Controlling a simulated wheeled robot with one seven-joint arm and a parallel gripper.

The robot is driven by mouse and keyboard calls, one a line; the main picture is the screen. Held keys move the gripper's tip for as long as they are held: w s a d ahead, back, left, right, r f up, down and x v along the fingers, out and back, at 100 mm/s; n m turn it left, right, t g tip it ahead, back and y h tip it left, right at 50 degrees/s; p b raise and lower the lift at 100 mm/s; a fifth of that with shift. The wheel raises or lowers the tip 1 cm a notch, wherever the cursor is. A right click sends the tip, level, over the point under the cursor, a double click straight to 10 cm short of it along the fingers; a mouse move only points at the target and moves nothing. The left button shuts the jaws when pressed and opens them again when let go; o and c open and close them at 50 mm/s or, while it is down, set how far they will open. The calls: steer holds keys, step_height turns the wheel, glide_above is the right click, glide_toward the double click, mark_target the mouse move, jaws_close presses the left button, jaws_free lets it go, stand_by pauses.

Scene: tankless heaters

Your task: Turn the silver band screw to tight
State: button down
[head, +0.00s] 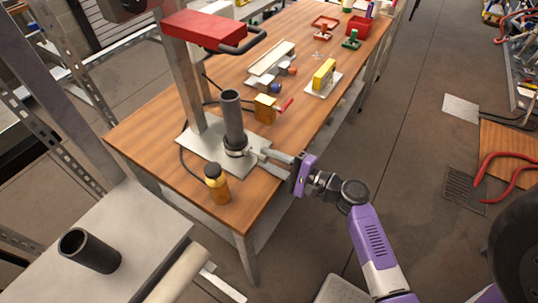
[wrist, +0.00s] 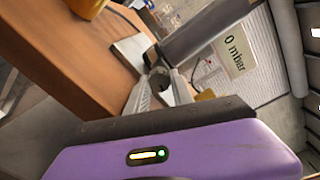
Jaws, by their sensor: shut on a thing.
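A dark grey upright pipe (head: 233,115) stands on a pale metal plate (head: 200,150) at the near end of the wooden workbench. A band (head: 236,149) circles the pipe's foot, with its screw on the right side. My gripper (head: 264,154) reaches in from the right, with its fingertips at the screw. In the wrist view my gripper (wrist: 158,80) is shut on a small part, the band screw, beside the pipe (wrist: 205,28). The fingertips mostly hide the screw, and I cannot tell how tight it is.
An amber bottle (head: 217,184) stands close in front of the plate. A brass block with a red lever (head: 266,108) and a yellow block (head: 324,74) sit farther back. A red box (head: 205,30) overhangs the bench. A "0 mbar" sign (wrist: 235,50) shows behind.

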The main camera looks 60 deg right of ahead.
steer(key=shift+m+p, duration=0.45)
steer(key=shift+m, duration=0.55)
steer(key=shift+f, duration=0.1)
steer(key=c, duration=1.1)
jaws_free()
steer(key=shift+f, duration=0.1)
steer(key=shift+a+f, duration=0.1)
steer(key=shift+a, duration=0.05)
